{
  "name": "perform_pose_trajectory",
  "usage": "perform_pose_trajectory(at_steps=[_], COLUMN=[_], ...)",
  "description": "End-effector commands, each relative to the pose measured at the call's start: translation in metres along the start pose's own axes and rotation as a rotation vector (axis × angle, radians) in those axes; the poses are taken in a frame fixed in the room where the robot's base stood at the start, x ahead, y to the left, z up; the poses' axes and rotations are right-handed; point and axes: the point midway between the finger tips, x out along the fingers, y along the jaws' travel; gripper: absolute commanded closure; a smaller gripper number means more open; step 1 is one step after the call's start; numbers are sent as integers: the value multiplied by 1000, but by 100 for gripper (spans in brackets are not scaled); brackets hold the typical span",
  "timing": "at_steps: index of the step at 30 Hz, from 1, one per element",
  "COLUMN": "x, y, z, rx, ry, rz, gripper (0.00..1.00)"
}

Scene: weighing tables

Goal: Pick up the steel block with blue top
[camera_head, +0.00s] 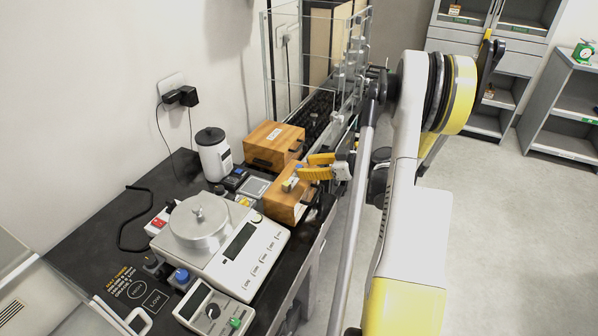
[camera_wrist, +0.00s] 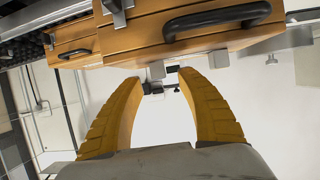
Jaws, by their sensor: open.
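A small steel block with a blue top (camera_head: 298,169) appears to stand on the front wooden box, right by my fingertips and partly hidden by them. My gripper (camera_head: 307,167) is open, its yellow fingers reaching left over that box. In the wrist view my gripper (camera_wrist: 156,80) shows its two curved fingers apart with nothing gripped between them. Small grey blocks, one of them a grey block (camera_wrist: 218,60) right of the fingers, show at the box's edge beyond the tips. Their top colours are hidden there, so I cannot tell which one is blue.
The front wooden box (camera_head: 287,206) stands beside another wooden box (camera_head: 273,142). A small block with a yellowish top (camera_head: 288,185) sits close by. A balance (camera_head: 238,246), a blue-topped knob (camera_head: 182,275) and a white canister (camera_head: 213,157) crowd the black table. Clear panels (camera_head: 283,50) stand behind.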

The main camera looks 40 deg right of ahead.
Motion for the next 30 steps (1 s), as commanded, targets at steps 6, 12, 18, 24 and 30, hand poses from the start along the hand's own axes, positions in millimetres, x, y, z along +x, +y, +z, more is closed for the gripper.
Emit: perform_pose_trajectory(at_steps=[6, 12, 18, 24, 30], x=[34, 36, 36, 36, 36], y=[0, 1, 1, 1, 1], z=[-2, -3, -3, -3, -3], rx=[-1, 0, 0, 0, 0], ry=[-1, 0, 0, -1, -1], rz=[-2, 0, 0, 0, 0], gripper=[55, 55, 100, 100, 100])
